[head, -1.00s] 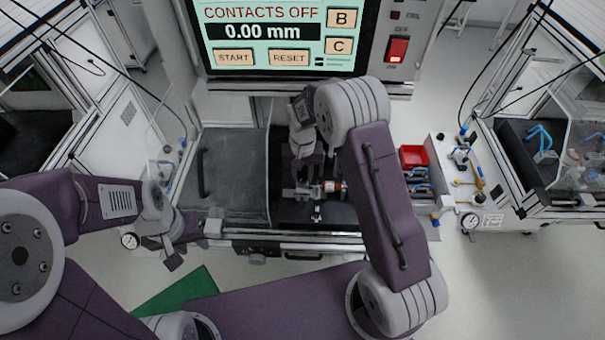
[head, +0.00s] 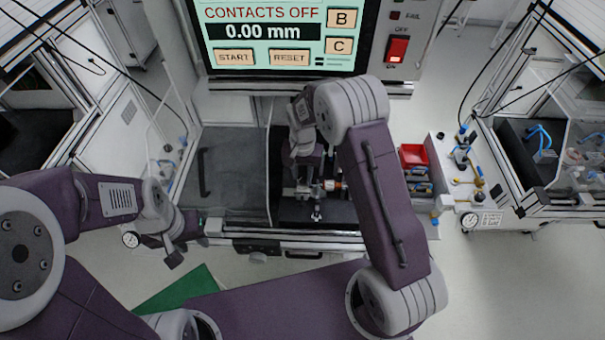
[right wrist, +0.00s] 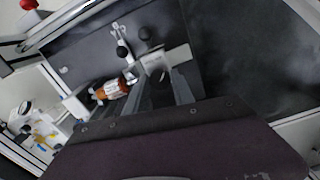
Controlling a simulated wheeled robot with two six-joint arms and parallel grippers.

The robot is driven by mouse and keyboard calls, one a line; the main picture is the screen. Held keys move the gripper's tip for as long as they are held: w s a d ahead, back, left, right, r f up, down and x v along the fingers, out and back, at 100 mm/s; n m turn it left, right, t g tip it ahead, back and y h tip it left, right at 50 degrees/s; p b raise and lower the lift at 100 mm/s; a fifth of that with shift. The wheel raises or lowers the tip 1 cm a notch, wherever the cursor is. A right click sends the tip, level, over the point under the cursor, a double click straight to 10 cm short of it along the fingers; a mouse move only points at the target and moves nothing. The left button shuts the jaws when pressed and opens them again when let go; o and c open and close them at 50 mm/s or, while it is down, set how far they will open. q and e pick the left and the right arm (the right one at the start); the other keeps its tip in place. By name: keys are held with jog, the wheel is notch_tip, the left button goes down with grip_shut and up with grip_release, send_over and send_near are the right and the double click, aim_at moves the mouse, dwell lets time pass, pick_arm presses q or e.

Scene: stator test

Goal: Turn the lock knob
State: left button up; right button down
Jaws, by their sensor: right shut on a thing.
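The clamp fixture (head: 316,212) sits on the dark bed of the open test bench, below the screen. An orange-brown stator (right wrist: 110,90) lies in it, beside a black ball-ended lever (right wrist: 122,52). My right gripper (right wrist: 163,80) reaches down into the fixture and is shut on a small part at its grey metal end, seemingly the lock knob; the fingers hide most of it. In the head view my right arm partly covers this spot. My left gripper (head: 174,252) hangs in front of the bench at the left, empty as far as I can see; its jaws are unclear.
The screen (head: 285,38) reads "CONTACTS OFF" and "0.00 mm". A dark panel (head: 232,175) with a handle is left of the fixture.

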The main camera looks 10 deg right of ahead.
aim_at(303, 177)
jog(key=c, duration=1.1)
grip_release()
jog(key=shift+w+r, duration=0.2)
jog(key=shift+s, duration=0.1)
jog(key=shift+f, duration=0.1)
notch_tip(303, 177, up, 9)
jog(key=shift+r+b, duration=0.1)
jog(key=shift+b, duration=0.6)
